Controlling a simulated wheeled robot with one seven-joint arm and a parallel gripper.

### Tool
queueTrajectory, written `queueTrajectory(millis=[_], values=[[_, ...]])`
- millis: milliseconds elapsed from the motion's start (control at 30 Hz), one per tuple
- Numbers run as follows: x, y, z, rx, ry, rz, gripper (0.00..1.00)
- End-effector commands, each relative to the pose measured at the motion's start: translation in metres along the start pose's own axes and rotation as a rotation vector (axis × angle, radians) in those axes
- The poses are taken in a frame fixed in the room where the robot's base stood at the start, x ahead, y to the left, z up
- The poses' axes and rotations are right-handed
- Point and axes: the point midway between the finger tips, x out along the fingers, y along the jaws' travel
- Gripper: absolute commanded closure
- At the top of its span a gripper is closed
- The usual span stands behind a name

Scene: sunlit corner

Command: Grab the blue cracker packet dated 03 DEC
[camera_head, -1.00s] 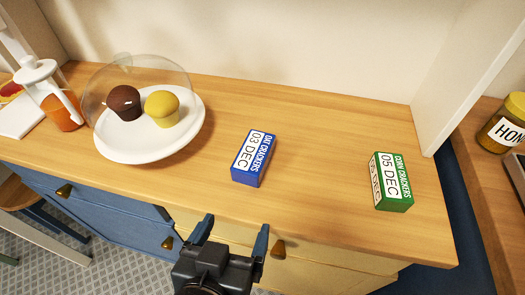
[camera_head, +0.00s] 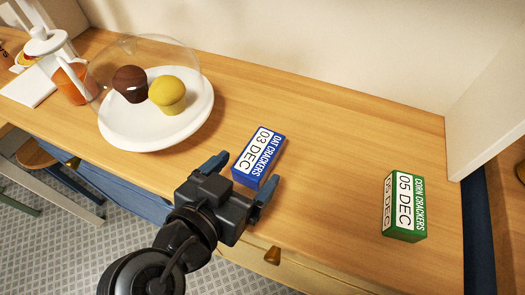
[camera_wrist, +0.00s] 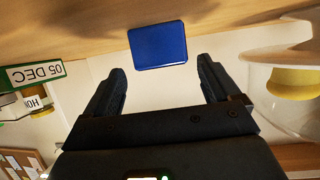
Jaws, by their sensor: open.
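The blue oat crackers packet (camera_head: 258,157), marked 03 DEC, lies on the wooden counter near its front edge. In the wrist view the packet's plain blue end (camera_wrist: 158,45) shows ahead of the fingers, roughly centred between them. My gripper (camera_head: 240,177) is open at the counter's front edge, with its fingers pointing at the packet. The fingers also show spread and empty in the wrist view (camera_wrist: 160,85). The head view does not show clearly whether the right finger touches the packet.
A green corn crackers packet (camera_head: 405,205), marked 05 DEC, stands to the right. A white plate (camera_head: 135,140) with a brown muffin (camera_head: 130,84) and a yellow muffin (camera_head: 168,95) under a clear dome stands to the left. The counter (camera_head: 320,150) between the packets is bare.

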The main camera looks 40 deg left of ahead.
Motion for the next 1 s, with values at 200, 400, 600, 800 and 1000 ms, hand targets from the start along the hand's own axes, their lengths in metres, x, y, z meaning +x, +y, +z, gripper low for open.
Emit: queueTrajectory(millis=[200, 400, 600, 800, 1000], values=[[0.028, -0.003, -0.003, 0.000, -0.001, 0.002, 0.11], [0.049, -0.003, -0.001, 0.000, 0.000, 0.000, 0.11], [0.051, -0.003, -0.001, 0.001, 0.000, 0.000, 0.11], [0.051, -0.003, -0.001, 0.000, 0.000, 0.000, 0.24], [0.051, -0.003, -0.001, 0.000, 0.000, 0.000, 0.43]])
